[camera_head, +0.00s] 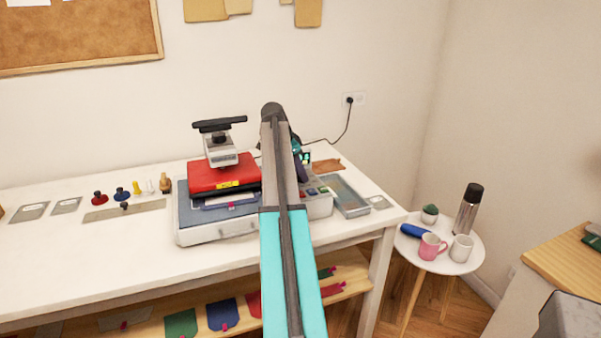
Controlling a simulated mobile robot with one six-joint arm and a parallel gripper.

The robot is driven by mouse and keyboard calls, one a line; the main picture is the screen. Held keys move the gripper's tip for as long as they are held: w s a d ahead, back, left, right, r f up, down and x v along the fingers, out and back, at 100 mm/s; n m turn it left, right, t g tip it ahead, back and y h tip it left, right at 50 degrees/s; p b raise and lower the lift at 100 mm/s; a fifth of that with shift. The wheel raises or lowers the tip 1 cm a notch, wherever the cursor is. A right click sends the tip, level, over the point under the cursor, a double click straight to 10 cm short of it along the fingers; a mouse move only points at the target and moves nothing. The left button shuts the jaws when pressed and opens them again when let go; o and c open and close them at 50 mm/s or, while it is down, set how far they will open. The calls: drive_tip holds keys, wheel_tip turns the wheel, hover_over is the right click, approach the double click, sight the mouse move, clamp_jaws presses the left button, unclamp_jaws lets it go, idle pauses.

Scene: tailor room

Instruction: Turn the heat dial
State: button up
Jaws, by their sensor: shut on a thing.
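The heat press (219,228) stands on the white table, with its red upper plate (222,175) and a black handle on top. My arm crosses the middle of the view and covers part of the box. My gripper (299,158) shows only in part behind the arm, close to the control box. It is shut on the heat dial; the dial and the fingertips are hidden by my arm.
A grey tray (345,196) lies right of the control box, and a cord runs to the wall socket (352,99). Stamps and metal plates lie on the left of the table. A round side table (447,262) holds mugs and a flask.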

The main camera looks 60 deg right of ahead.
drive_tip(key=shift+s+d+m+g+y, duration=0.15)
drive_tip(key=shift+m+g+y, duration=0.2)
drive_tip(key=shift+m, duration=0.75)
drive_tip(key=o, duration=1)
drive_tip(key=shift+o, duration=0.2)
drive_tip(key=shift+w+v, duration=0.2)
drive_tip(key=shift+v, duration=0.75)
drive_tip(key=shift+b+v, duration=0.7)
drive_tip(key=shift+v, duration=2.1)
